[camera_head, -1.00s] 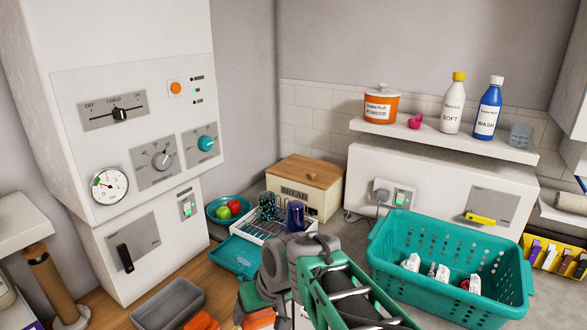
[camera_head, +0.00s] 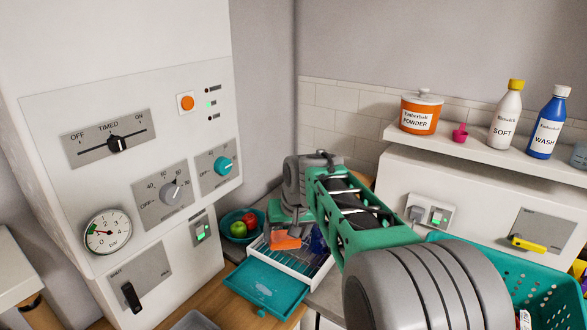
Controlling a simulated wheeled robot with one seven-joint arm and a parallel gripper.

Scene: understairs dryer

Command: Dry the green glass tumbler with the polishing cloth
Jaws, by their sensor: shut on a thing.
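My gripper (camera_head: 291,228) is shut on an orange cloth (camera_head: 285,240), which hangs from its fingers over the white dish rack. A dark blue cup (camera_head: 318,238) stands on the rack, just right of the cloth and partly behind my arm. The green glass tumbler cannot be made out now; the spot where it stood, left of the blue cup, is covered by my gripper and the cloth. I cannot tell whether the cloth touches the tumbler.
The white dish rack (camera_head: 290,265) has a teal tray (camera_head: 265,288) in front. A teal bowl with fruit (camera_head: 240,225) is to its left, beside the white appliance (camera_head: 120,180). A teal basket (camera_head: 500,265) is at the right. My arm hides the bread box.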

